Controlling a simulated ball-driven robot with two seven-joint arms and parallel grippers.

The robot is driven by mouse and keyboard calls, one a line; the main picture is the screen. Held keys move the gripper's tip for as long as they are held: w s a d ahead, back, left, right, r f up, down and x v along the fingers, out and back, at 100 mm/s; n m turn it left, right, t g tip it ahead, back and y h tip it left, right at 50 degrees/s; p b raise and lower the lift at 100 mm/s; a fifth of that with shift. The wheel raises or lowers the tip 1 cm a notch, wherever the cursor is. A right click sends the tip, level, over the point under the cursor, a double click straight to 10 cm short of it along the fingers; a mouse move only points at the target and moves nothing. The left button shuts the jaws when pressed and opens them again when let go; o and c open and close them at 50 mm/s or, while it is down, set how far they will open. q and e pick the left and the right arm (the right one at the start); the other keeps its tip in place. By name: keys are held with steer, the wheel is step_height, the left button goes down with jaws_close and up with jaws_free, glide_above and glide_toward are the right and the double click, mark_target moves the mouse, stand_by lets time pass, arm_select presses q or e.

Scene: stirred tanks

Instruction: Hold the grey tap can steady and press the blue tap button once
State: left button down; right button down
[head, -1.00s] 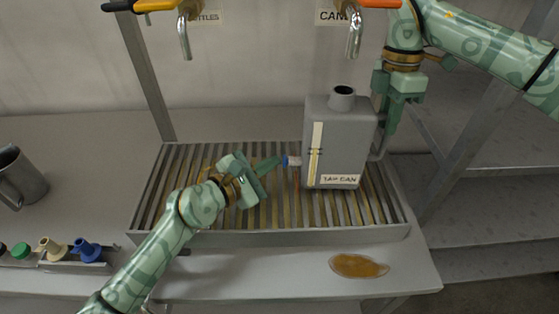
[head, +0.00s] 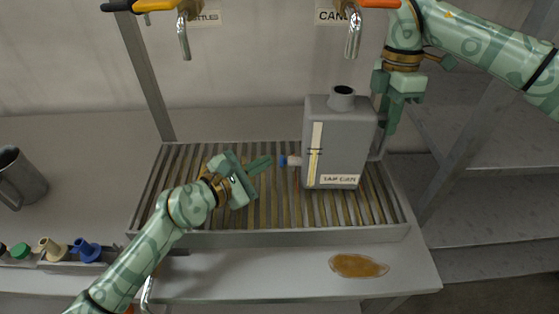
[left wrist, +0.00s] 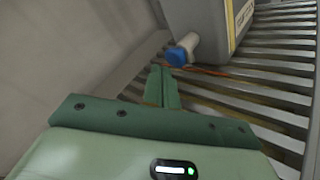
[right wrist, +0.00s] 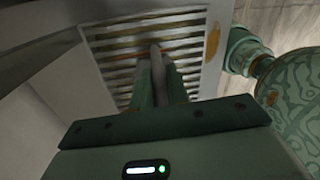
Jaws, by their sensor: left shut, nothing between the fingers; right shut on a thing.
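The grey tap can (head: 340,135) stands upright on the slatted drip tray (head: 270,238) in the head view, labelled TAP CAN. The blue tap button (head: 283,160) sticks out from the can's left side; it also shows in the left wrist view (left wrist: 176,56). My left gripper (head: 268,161) is shut and empty. Its tips point at the button, with a small gap between. In the left wrist view its fingers (left wrist: 161,82) lie just below the button.
Two spouts (head: 184,42) (head: 353,38) hang above the tray. A grey mug (head: 20,180) stands at the far left. Coloured taps (head: 85,251) sit in a rack at the front left. A brown puddle (head: 357,266) lies on the front ledge.

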steer(key=shift+s+f, duration=0.1)
steer(key=shift+f, duration=0.15)
arm_select(q)
steer(key=shift+w+a, duration=0.15)
steer(key=shift+a, duration=2.4)
arm_select(e)
steer(key=c, duration=1.3)
jaws_free()
arm_select(q)
steer(key=shift+w+d, duration=0.1)
arm_select(e)
steer(key=shift+d, duration=0.1)
steer(key=shift+r, duration=0.15)
